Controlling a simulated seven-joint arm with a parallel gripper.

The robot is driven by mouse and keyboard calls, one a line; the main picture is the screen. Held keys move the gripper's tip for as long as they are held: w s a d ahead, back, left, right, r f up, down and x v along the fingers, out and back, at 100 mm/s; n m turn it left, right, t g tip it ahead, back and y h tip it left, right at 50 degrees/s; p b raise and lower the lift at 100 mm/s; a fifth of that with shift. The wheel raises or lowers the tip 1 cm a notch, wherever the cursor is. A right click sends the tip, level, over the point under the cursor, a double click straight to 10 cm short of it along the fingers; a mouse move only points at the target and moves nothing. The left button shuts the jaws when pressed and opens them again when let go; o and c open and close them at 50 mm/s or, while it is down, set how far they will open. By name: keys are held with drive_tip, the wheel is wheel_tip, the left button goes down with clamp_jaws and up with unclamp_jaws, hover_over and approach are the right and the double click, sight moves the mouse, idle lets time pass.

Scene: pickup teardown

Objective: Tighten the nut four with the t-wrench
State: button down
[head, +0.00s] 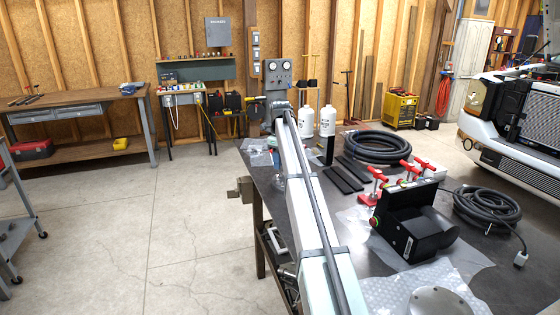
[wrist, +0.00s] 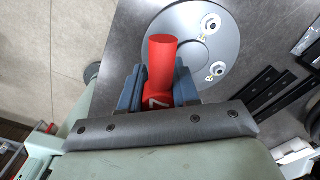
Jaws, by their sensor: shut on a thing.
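In the wrist view my gripper (wrist: 160,92) has its blue fingers shut around a red tool (wrist: 163,60), which I take to be the t-wrench. It has a round red end and a white mark like a 7 between the fingers; its lower end is hidden. I cannot tell which nut is four; part of the plate is hidden behind the tool. In the head view my arm hides the gripper.
In the head view, several red-handled tools (head: 408,167) stand on the dark table beside a black box (head: 415,230). Black hose coils (head: 375,146), flat black bars (head: 343,179) and white bottles (head: 327,121) lie or stand around. A round metal part (head: 440,301) lies on bubble wrap at the front.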

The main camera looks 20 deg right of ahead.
drive_tip(key=shift+f, duration=1.05)
drive_tip(key=m, duration=0.4)
drive_tip(key=shift+s, duration=0.1)
drive_tip(key=shift+s+a+f+m, duration=0.1)
drive_tip(key=shift+f+m, duration=0.05)
drive_tip(key=shift+m, duration=1.45)
drive_tip(key=shift+f+n, duration=0.1)
drive_tip(key=shift+n, duration=0.2)
drive_tip(key=shift+r, duration=0.2)
drive_tip(key=shift+r, duration=1.1)
